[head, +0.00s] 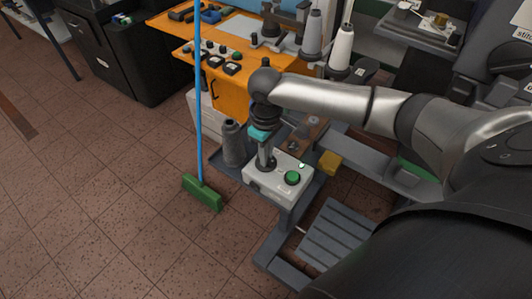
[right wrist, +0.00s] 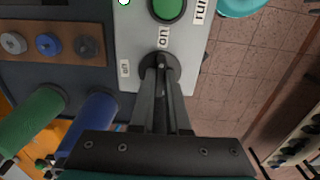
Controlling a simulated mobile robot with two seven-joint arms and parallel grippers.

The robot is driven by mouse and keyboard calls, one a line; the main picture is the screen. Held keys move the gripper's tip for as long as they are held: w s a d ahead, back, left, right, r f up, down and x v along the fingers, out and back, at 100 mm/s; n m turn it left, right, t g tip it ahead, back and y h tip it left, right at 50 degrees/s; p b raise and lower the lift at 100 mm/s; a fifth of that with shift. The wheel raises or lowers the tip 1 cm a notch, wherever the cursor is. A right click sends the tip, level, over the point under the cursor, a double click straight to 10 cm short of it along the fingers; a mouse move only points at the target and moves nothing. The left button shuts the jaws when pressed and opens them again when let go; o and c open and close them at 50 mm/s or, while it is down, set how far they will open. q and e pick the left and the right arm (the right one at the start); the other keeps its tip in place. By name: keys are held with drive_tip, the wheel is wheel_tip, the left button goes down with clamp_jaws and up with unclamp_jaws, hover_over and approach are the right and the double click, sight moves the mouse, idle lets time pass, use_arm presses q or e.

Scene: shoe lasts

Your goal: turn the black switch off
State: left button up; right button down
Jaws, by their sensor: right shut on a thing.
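The black switch (right wrist: 161,62) is a round knob on the light grey control box (head: 262,184), partly hidden by my fingertips. In the right wrist view the box face (right wrist: 137,45) has an "on" label (right wrist: 165,37) just above the knob and an "off" label (right wrist: 124,70) to its left. My right gripper (head: 266,163) reaches down onto the box and is shut on the switch; its fingertips (right wrist: 161,72) show close together at the knob. Which label the knob points at is hard to tell. My left gripper is not in view.
A green button (head: 292,177) sits beside the switch, near a "run" label. A green broom (head: 202,193) with a blue handle stands further left. An orange table (head: 232,98) with tools is behind. Floor at left is clear.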

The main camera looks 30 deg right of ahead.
drive_tip(key=shift+r+n+p, duration=0.15)
drive_tip(key=shift+n+p, duration=0.45)
drive_tip(key=shift+p, duration=0.4)
drive_tip(key=n+p, duration=0.3)
drive_tip(key=shift+p, duration=0.3)
drive_tip(key=n+p, duration=0.1)
drive_tip(key=n, duration=0.2)
drive_tip(key=shift+p, duration=0.35)
drive_tip(key=n+p, duration=0.1)
drive_tip(key=n, duration=0.1)
drive_tip(key=shift+n, duration=0.4)
drive_tip(key=n+p, duration=0.1)
drive_tip(key=n, duration=0.1)
drive_tip(key=shift+n, duration=0.4)
drive_tip(key=n, duration=0.4)
drive_tip(key=shift+n, duration=0.7)
drive_tip(key=c, duration=0.9)
unclamp_jaws()
